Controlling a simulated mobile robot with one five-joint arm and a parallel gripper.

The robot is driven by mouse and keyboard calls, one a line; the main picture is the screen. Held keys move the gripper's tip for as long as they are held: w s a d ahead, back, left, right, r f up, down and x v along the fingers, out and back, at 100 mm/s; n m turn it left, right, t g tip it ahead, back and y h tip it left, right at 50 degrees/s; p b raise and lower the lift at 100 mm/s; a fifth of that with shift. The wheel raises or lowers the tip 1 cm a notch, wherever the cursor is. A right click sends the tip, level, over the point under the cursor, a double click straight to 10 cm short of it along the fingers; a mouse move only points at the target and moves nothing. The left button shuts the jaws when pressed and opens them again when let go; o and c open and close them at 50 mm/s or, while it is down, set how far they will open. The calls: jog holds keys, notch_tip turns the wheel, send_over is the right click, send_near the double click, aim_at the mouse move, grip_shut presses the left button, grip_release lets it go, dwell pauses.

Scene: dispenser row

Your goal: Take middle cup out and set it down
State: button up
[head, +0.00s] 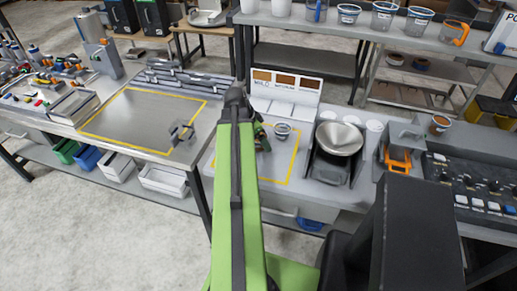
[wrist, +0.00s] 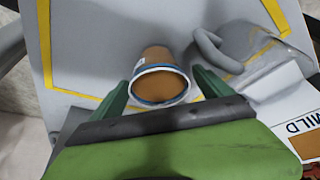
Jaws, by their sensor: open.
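A cup (wrist: 161,62) with a white and blue rim and brown content stands on the grey table top in the wrist view. Its rim faces my camera and its body narrows away. My gripper (wrist: 163,88) is open, with one green finger on each side of the cup's rim. I cannot tell whether the fingers touch it. In the head view my arm mostly hides the cup, and only part of my gripper (head: 262,136) shows beside the arm.
A white sign with brown swatches (head: 284,93) stands behind. A scale with a metal bowl (head: 339,139) is to the right. The left yellow-outlined table (head: 140,115) is mostly clear.

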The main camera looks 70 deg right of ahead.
jog(key=shift+x, duration=0.95)
jog(key=shift+w+r, duration=0.1)
jog(key=shift+r, duration=0.1)
jog(key=shift+a, duration=0.1)
jog(key=c, duration=1.8)
jog(key=shift+r, duration=0.15)
